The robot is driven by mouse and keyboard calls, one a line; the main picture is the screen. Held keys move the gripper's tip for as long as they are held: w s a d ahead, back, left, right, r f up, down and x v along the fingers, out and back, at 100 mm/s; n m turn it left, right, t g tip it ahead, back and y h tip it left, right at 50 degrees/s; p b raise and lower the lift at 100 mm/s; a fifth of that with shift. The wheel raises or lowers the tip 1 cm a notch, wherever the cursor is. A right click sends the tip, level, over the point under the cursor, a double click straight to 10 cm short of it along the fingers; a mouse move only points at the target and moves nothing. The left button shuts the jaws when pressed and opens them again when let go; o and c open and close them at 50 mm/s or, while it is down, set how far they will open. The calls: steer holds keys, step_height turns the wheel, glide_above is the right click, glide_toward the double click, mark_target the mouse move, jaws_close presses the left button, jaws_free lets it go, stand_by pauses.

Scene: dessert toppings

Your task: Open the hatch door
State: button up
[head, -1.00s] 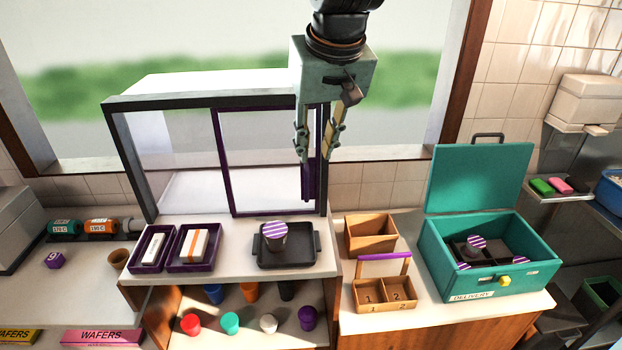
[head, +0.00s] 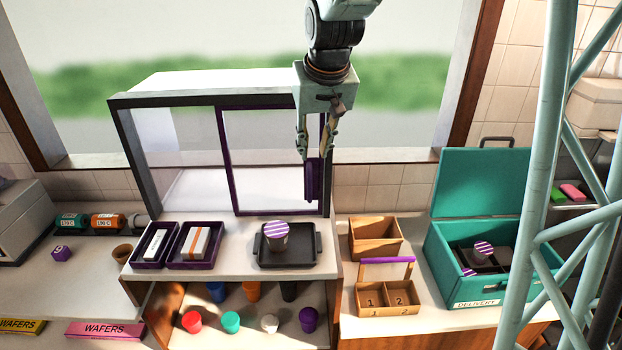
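The hatch (head: 123,150) is a dark-framed glass cabinet at the window. Its sliding door (head: 224,165), a glass panel with a purple frame, covers the right half. A tall purple handle (head: 313,183) stands at the door's right side. My gripper (head: 315,158) points down at the handle's upper end, one finger at each side. The fingers are apart. Whether either finger touches the handle cannot be told from this view.
A dark tray with a striped-lid cup (head: 277,237) and two purple trays (head: 149,262) stand before the hatch. Wooden boxes (head: 374,240) and an open teal delivery box (head: 470,295) stand to the right. A pale blue lattice (head: 548,180) crosses the right side.

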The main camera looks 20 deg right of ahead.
mark_target(310, 175)
steer(key=shift+f, duration=0.15)
steer(key=shift+p+x, duration=0.5)
steer(key=shift+x, duration=6.2)
jaws_close()
